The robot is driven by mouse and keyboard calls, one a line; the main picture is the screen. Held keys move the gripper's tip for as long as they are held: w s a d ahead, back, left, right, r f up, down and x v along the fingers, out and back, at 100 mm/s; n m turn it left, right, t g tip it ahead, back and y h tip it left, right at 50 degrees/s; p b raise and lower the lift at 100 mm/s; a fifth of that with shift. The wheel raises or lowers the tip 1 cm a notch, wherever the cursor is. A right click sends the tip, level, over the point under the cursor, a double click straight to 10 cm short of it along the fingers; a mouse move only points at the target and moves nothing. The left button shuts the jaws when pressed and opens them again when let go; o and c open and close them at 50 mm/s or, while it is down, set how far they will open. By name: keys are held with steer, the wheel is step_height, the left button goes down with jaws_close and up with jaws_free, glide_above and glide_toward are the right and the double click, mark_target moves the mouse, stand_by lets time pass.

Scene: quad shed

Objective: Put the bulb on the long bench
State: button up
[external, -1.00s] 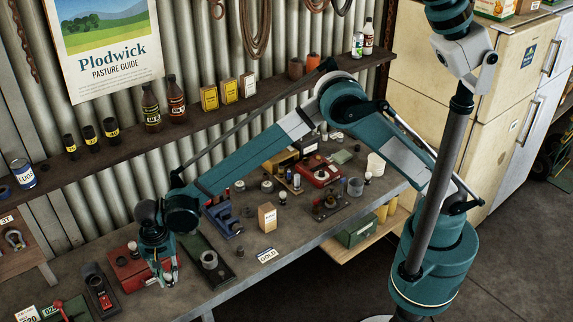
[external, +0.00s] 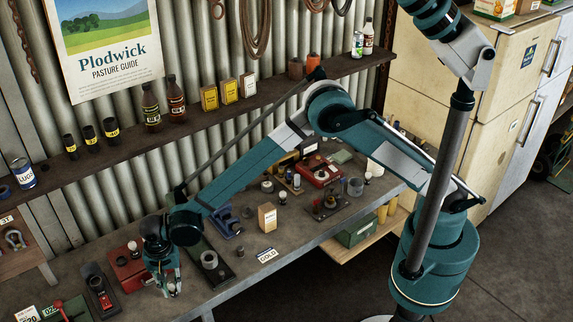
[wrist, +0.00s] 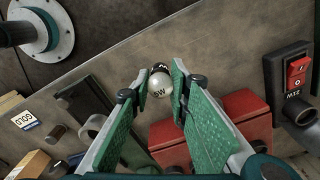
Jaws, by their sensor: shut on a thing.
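The bulb (wrist: 160,85) is a white globe marked "5W" with a dark base, seen between my fingertips in the wrist view. My gripper (external: 171,288) is shut on the bulb, near the front left of the long bench (external: 225,277). In the wrist view, my gripper (wrist: 160,82) has a green-padded finger on each side of the bulb. The bench's bare grey top (wrist: 125,55) shows behind the bulb. In the external view the bulb is small and partly hidden by my fingers. I cannot tell its exact height above the bench.
A red box (external: 125,268) with a white-topped knob stands left of my gripper. A dark switch box (external: 100,290) is further left. A dark strip with a grey ring (external: 209,260) lies to the right. A "GOLD" card (external: 267,254) and bare bench lie beyond it.

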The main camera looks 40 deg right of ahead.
mark_target(174, 292)
steer(key=shift+f+p, duration=0.35)
steer(key=shift+f, duration=1.5)
steer(key=shift+f, duration=0.15)
steer(key=o, duration=0.9)
step_height(174, 292, up, 12)
steer(key=shift+r+b, duration=0.2)
steer(key=shift+b, duration=0.8)
steer(key=shift+d, duration=0.1)
